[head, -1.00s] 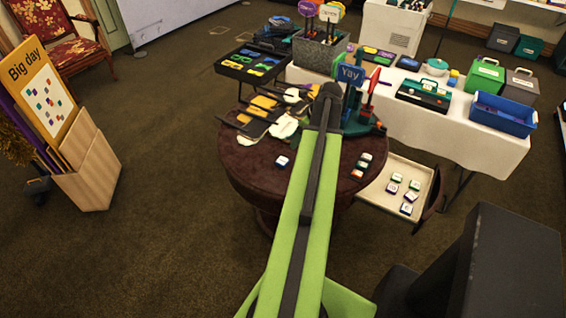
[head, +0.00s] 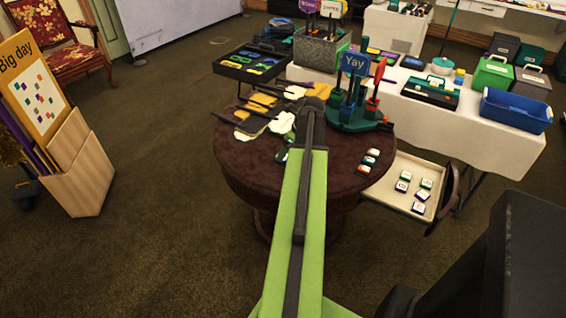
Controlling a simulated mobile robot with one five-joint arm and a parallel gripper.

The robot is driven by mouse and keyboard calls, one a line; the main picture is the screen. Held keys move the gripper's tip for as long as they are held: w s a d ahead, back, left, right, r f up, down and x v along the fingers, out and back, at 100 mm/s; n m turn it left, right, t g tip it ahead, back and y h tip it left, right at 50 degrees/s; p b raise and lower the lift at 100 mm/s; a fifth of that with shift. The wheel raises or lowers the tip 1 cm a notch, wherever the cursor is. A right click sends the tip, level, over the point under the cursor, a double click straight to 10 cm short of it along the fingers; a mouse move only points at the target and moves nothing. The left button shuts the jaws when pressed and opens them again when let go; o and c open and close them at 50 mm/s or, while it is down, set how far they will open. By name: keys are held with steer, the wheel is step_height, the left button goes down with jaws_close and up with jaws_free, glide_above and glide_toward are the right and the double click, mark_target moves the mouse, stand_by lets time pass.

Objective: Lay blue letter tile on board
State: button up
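My arm reaches up the picture over a round brown table (head: 245,178). Its dark end (head: 312,108) is above the table; the fingers are hidden, so I cannot tell whether my gripper is open or holding anything. A small tile (head: 282,156) on the table is partly covered by my arm; its colour is unclear. A short row of letter tiles (head: 369,160) lies on the table right of my arm. Several more tiles (head: 417,207) lie in a cream tray (head: 385,197) at the right. I cannot tell which tile is the blue one, nor make out a board for it.
A teal stand with a "Yay" sign (head: 355,63) stands on the table's far right. Flat props (head: 255,122) cover its back left. A white-clothed table (head: 470,135) holds a blue bin (head: 515,110). A "Big day" board (head: 40,92) stands left.

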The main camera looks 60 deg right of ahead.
steer(key=b+x, duration=0.1)
steer(key=x, duration=0.2)
steer(key=shift+s, duration=0.1)
steer(key=shift+r, duration=0.15)
jaws_close()
step_height(320, 180, up, 5)
steer(key=p, duration=0.5)
steer(key=shift+r, duration=0.15)
steer(key=s+d+r+p, duration=0.4)
steer(key=s+r+p, duration=0.3)
steer(key=s, duration=0.4)
steer(key=shift+d, duration=0.2)
